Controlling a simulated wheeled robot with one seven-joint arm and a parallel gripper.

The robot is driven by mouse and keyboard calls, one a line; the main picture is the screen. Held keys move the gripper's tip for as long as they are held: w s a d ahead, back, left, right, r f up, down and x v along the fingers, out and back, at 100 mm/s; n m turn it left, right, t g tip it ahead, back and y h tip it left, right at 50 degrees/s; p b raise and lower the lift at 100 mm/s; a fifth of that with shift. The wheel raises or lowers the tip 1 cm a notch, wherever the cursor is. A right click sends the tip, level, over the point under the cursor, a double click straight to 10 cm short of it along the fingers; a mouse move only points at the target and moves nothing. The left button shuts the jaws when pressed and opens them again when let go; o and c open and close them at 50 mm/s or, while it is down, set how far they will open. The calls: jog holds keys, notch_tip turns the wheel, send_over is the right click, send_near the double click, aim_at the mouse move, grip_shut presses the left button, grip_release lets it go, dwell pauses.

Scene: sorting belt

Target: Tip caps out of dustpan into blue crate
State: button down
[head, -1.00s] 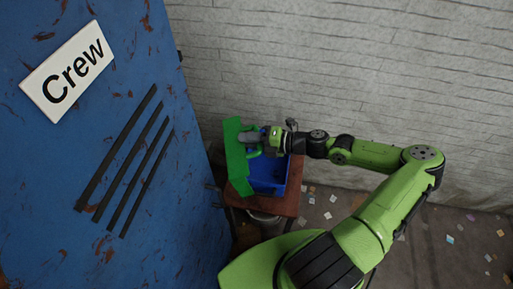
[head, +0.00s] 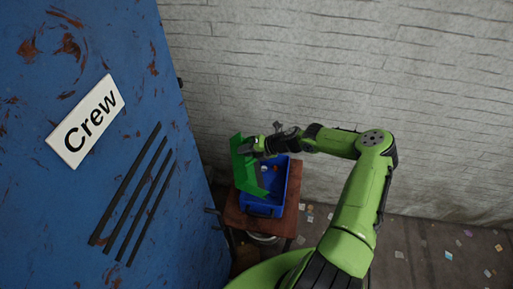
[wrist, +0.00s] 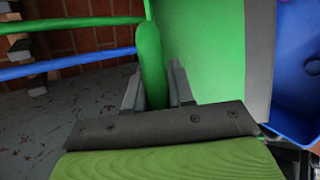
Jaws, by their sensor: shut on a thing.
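The green dustpan (head: 244,170) is in my gripper, over the left side of the blue crate (head: 263,211), and tilted. My gripper (head: 250,147) is shut on the dustpan's handle, which stands between the two fingers in the wrist view (wrist: 152,62). The dustpan's broad green face fills the upper middle of that view, with the blue crate (wrist: 306,62) at its right edge. A few small orange and pale specks, which look like caps (head: 275,168), show inside the crate near the pan. The rest of the pan's inside is hidden from me.
The crate stands on a small reddish-brown table (head: 287,219). A large blue rusty panel with a Crew sign (head: 86,121) rises close on the left. A pale wall (head: 370,80) is behind. Small scraps litter the floor (head: 430,250) at right.

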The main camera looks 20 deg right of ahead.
jog(key=w+a+f+n+g+h+b, duration=0.1)
jog(key=w+a+f+h, duration=0.15)
jog(key=a+h, duration=0.3)
jog(key=w+a+f+n+g+h+b, duration=0.1)
jog(key=a+f+g+h, duration=0.1)
jog(key=a+f+h, duration=0.35)
notch_tip(320, 180, up, 7)
jog(key=y+p, duration=0.2)
jog(key=p, duration=0.3)
jog(key=shift+s+a, duration=0.35)
jog(key=shift+a, duration=0.1)
